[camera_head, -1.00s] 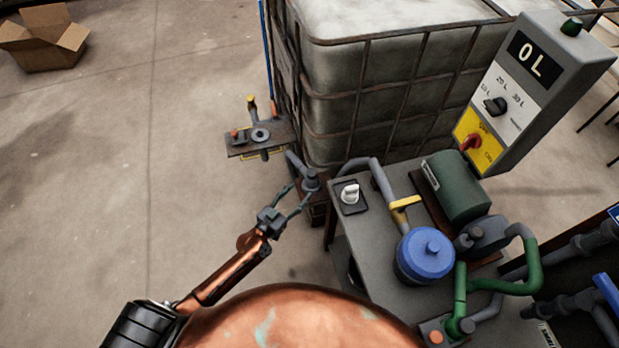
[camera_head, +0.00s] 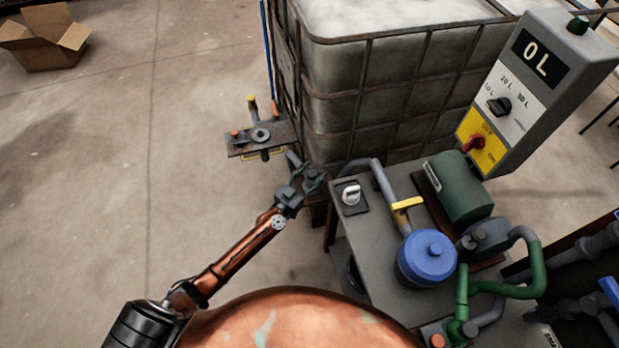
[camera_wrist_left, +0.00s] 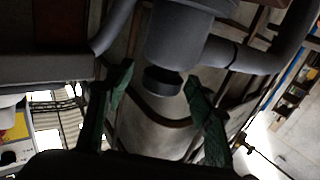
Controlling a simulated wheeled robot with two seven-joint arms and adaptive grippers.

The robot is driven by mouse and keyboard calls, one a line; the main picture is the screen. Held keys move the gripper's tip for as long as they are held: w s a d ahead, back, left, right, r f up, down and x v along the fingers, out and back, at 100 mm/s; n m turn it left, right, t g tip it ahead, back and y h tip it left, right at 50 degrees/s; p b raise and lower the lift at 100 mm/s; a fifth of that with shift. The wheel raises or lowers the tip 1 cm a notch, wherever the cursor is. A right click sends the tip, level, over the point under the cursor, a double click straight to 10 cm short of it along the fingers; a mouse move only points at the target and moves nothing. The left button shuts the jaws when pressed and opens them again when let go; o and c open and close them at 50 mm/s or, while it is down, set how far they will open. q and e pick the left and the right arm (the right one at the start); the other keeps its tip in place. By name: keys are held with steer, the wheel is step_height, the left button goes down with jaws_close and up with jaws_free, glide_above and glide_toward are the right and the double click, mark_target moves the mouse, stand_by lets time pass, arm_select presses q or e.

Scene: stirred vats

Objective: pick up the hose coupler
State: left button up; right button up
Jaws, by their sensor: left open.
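The hose coupler (camera_head: 314,184) is a grey, stepped cylinder beside the caged tank's lower corner, mostly covered by my left gripper in the head view. In the left wrist view the coupler (camera_wrist_left: 180,45) hangs into the upper middle, with a narrower dark end. My left gripper (camera_head: 305,180) is open at the coupler. In the left wrist view its two green fingers (camera_wrist_left: 160,74) stand apart, one on each side of the coupler's dark end, with gaps visible. My right gripper is not in view.
A caged tank (camera_head: 400,95) stands just behind. A pump bench (camera_head: 365,235) with a blue-capped pot (camera_head: 428,255) and green motor (camera_head: 460,188) stands to the right. A control box (camera_head: 535,85) reads 0 L. A valve bracket (camera_head: 240,145) juts out left.

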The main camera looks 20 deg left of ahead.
arm_select(q)
steer(key=shift+c, duration=0.3)
steer(key=c, duration=1.3)
steer(key=shift+r, duration=0.15)
